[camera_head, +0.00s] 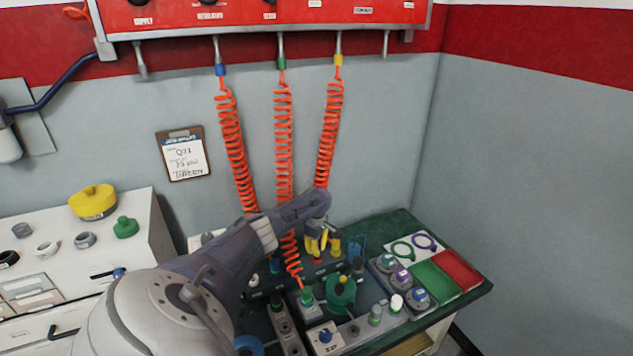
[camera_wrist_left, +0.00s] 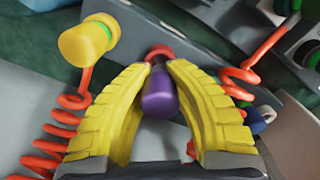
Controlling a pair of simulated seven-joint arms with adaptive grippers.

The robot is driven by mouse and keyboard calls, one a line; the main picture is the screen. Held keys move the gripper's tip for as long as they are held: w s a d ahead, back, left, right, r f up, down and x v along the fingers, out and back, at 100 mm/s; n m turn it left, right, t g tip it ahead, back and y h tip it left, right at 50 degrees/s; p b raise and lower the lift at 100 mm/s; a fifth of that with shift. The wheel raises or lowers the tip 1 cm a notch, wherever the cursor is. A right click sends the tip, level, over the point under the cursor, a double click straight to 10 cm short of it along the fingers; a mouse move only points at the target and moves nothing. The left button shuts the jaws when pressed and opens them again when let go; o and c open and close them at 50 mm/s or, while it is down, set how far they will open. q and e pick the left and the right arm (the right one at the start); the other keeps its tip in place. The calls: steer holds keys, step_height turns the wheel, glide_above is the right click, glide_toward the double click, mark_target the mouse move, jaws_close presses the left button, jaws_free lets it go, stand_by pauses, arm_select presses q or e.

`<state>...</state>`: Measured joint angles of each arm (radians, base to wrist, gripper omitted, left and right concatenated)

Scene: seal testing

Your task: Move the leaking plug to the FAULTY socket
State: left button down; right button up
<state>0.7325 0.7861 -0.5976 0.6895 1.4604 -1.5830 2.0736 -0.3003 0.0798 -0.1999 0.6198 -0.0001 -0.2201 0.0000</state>
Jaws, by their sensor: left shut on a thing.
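My left gripper (camera_head: 317,245) reaches over the bench from the left. In the head view a green plug (camera_head: 305,297) sits on the bench fixtures at the end of a coiled hose. I cannot read which socket is marked FAULTY.
A red overhead panel (camera_head: 260,12) carries the hanging orange coiled hoses (camera_head: 284,140). Knobbed grey units (camera_head: 417,298) stand right of the gripper, beside green and red pads (camera_head: 455,268). A white cabinet (camera_head: 150,235) with yellow and green knobs is at left.

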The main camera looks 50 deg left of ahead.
arm_select(q)
steer(key=shift+f, duration=1.45)
stand_by(0.5)
steer(key=c, duration=1.3)
jaws_free()
steer(key=shift+r, duration=6)
